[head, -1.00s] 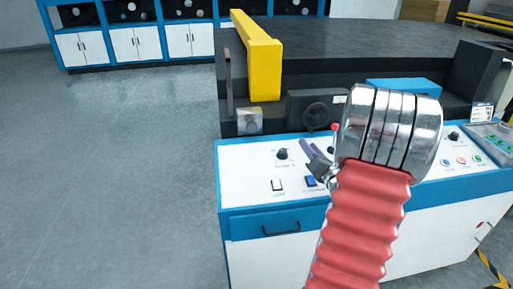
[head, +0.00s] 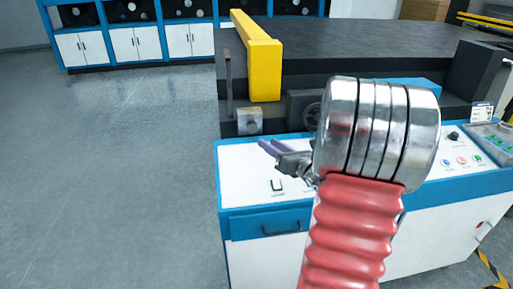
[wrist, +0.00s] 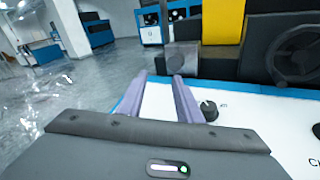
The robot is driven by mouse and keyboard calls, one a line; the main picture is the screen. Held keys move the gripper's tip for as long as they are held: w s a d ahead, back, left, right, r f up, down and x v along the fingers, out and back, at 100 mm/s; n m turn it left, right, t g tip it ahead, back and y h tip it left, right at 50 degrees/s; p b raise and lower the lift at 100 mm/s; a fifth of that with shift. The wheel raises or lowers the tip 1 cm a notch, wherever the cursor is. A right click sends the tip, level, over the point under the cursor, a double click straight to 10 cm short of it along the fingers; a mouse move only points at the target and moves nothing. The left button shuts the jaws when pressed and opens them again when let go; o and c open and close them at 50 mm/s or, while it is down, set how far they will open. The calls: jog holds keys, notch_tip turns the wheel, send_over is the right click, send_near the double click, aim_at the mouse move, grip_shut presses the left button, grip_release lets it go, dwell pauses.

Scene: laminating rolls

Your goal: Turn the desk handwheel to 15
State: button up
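The black handwheel (head: 313,117) is mounted on a dark box at the back of the desk. In the head view my arm's metal rings hide its right part. In the wrist view the handwheel (wrist: 297,55) shows at the upper right, with a round hub and spokes; no number on it is readable. My gripper (head: 269,147) is over the left part of the white desk top, left of and nearer than the handwheel, and apart from it. Its two purple fingers (wrist: 160,84) stand apart with nothing between them.
A black knob (wrist: 208,110) stands on the panel just right of my right finger. A grey block (head: 249,121) and a yellow bar (head: 258,60) are behind the desk's left part. A white switch (head: 277,185) sits on the front panel. Open floor (head: 110,180) lies left.

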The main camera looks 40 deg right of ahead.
jog(key=shift+w+a+r+n+g+y, duration=0.15)
jog(key=shift+a+n+y, duration=0.25)
jog(key=shift+a, duration=0.5)
jog(key=shift+w+a+r+n+g+y, duration=0.15)
jog(key=shift+w+a+n+y, duration=0.2)
jog(key=shift+a+n, duration=0.35)
jog(key=shift+w+a+r+n+y, duration=0.15)
jog(key=shift+a+n+y, duration=0.2)
jog(key=shift+a, duration=0.7)
jog(key=s+a+n+g+y, duration=0.25)
jog(key=a+n, duration=0.35)
jog(key=a, duration=0.4)
jog(key=s+a+n+g+y, duration=0.25)
jog(key=a+n, duration=0.35)
jog(key=a, duration=0.4)
jog(key=s+a+n+g+y, duration=0.2)
jog(key=a+n+g, duration=0.2)
jog(key=a+n, duration=0.45)
jog(key=s+a+r+n+g+h, duration=0.1)
jog(key=s+a+n+g+h, duration=0.1)
jog(key=s+n+h, duration=0.5)
jog(key=shift+s+a+n+h, duration=0.4)
jog(key=shift+s+n, duration=2.9)
jog(key=shift+n, duration=1.6)
jog(key=shift+d, duration=0.1)
